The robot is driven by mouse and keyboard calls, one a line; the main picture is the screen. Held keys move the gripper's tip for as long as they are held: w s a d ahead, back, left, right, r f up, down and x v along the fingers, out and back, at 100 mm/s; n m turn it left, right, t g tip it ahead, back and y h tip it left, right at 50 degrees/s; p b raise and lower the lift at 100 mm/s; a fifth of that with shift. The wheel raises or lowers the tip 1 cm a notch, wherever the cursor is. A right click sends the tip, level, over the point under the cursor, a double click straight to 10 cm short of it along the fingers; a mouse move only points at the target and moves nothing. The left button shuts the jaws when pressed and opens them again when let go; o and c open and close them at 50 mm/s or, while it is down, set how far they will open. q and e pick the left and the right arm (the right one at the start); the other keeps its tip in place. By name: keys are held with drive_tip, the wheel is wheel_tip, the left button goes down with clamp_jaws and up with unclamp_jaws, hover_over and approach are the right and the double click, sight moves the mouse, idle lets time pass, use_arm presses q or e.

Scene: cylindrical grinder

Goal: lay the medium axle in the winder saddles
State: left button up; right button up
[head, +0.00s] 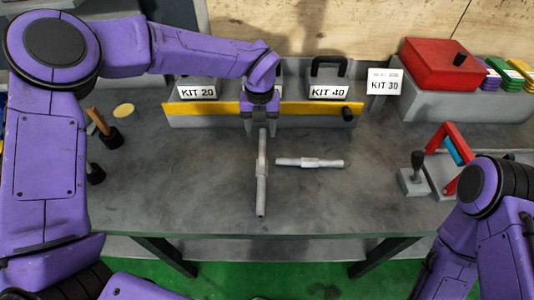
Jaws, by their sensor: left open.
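Two pale grey stepped axles lie on the grey workbench (190,190). One axle (261,180) points toward me and looks longer. The other axle (310,162) lies crosswise to its right, apart from it. I cannot tell for sure which one is the medium axle. My left gripper (261,124) is open, over the far end of the lengthwise axle. Its fingers are small and partly hidden by the wrist, so contact is unclear. My right arm is at the lower right, with its gripper out of sight. I cannot make out the winder saddles for certain.
Behind the gripper stands a yellow-fronted rack (220,108) with KIT 20 and KIT 40 boxes. A red box (445,65) is at the back right. A red and blue frame (449,150) and a knobbed grey block (413,183) stand at right. Black-based tools (108,136) stand at left.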

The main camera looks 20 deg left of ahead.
sight(262, 153)
use_arm(q)
drive_tip(key=s+f, duration=0.2)
drive_tip(key=f, duration=0.1)
drive_tip(key=shift+f+p, duration=0.15)
drive_tip(key=shift+p, duration=0.25)
drive_tip(key=f, duration=0.2)
drive_tip(key=w+f+p, duration=0.1)
drive_tip(key=f+p, duration=0.1)
drive_tip(key=f, duration=0.1)
drive_tip(key=shift+w+d+f, duration=0.15)
drive_tip(key=shift+d+f, duration=0.1)
drive_tip(key=shift+f, duration=0.25)
drive_tip(key=shift+s, duration=0.25)
drive_tip(key=shift+w, duration=0.1)
clamp_jaws()
use_arm(e)
drive_tip(key=r, duration=0.1)
drive_tip(key=s+r, duration=0.1)
drive_tip(key=r, duration=0.1)
drive_tip(key=shift+r, duration=0.1)
use_arm(q)
drive_tip(key=shift+w, duration=0.1)
